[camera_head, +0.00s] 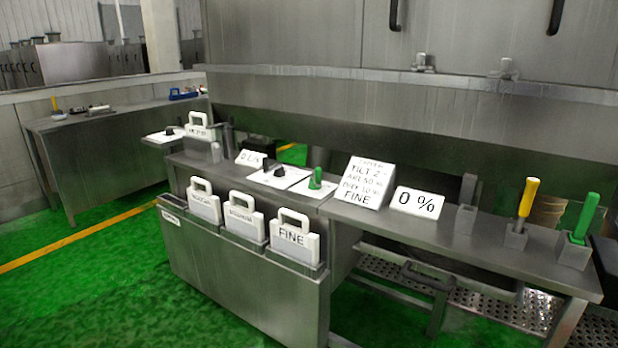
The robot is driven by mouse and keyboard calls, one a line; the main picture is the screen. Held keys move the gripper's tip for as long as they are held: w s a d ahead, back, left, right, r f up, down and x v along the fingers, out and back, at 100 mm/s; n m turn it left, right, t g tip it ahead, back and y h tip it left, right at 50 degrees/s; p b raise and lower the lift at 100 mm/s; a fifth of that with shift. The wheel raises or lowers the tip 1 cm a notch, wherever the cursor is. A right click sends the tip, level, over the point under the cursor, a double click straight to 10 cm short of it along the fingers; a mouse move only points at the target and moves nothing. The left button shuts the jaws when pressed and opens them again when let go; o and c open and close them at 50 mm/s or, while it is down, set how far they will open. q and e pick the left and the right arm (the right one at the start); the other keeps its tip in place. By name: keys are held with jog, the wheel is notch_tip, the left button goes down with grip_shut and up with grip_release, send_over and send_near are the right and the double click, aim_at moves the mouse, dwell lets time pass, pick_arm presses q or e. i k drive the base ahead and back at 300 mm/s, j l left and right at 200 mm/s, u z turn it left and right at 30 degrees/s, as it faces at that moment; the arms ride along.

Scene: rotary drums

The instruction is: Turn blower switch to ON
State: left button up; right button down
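A black rotary knob (280,171) sits on a white plate (293,179) on the middle of the metal console. A second black knob (169,131) sits on another white plate (154,138) at the console's left end. A short green handle (316,178) stands upright on a white plate just right of the middle knob. Any lettering on these plates is too small to read, so I cannot tell which one is the blower switch or how it is set. Neither of my grippers shows in the head view.
White handled plates, one marked FINE (293,237), sit in the console front. Yellow (528,196) and green (585,217) levers stand at right. Green floor (110,285) is clear at left.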

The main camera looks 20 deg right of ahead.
aim_at(315, 182)
jog(key=i+z, duration=0.1)
jog(key=z, duration=0.3)
jog(key=i+z, duration=0.1)
jog(key=z, duration=0.25)
jog(key=i+j+z, duration=0.1)
jog(key=z, duration=0.3)
jog(key=i+j+z, duration=0.5)
jog(key=j, duration=0.2)
jog(key=i+j, duration=0.15)
jog(key=j, duration=0.2)
jog(key=i+j+z, duration=0.1)
jog(key=j, duration=0.25)
jog(key=i, duration=0.1)
